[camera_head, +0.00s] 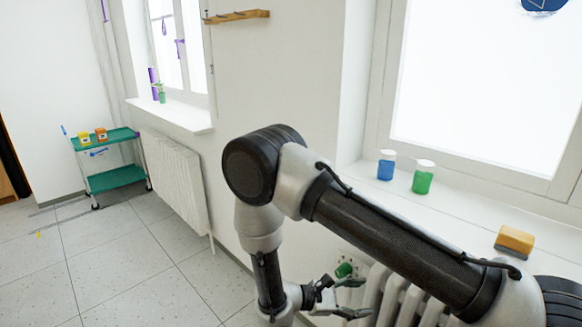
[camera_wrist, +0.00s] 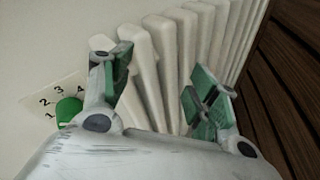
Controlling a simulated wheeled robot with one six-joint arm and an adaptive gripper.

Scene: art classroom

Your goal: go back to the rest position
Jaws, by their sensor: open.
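My gripper (camera_head: 351,298) is low in front of the white radiator (camera_head: 398,300) under the near window. In the wrist view my gripper (camera_wrist: 158,88) has its two green-padded fingers spread apart, with nothing between them but the radiator ribs (camera_wrist: 165,45) behind. The knob also shows in the head view (camera_head: 343,270), just above the fingers. My arm is bent, with its elbow raised in front of the wall.
The windowsill (camera_head: 455,205) holds a blue jar (camera_head: 386,166), a green jar (camera_head: 423,178) and a yellow-brown sponge (camera_head: 514,241), close to my arm. A green cart (camera_head: 115,178) and a second radiator (camera_head: 175,180) stand farther left.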

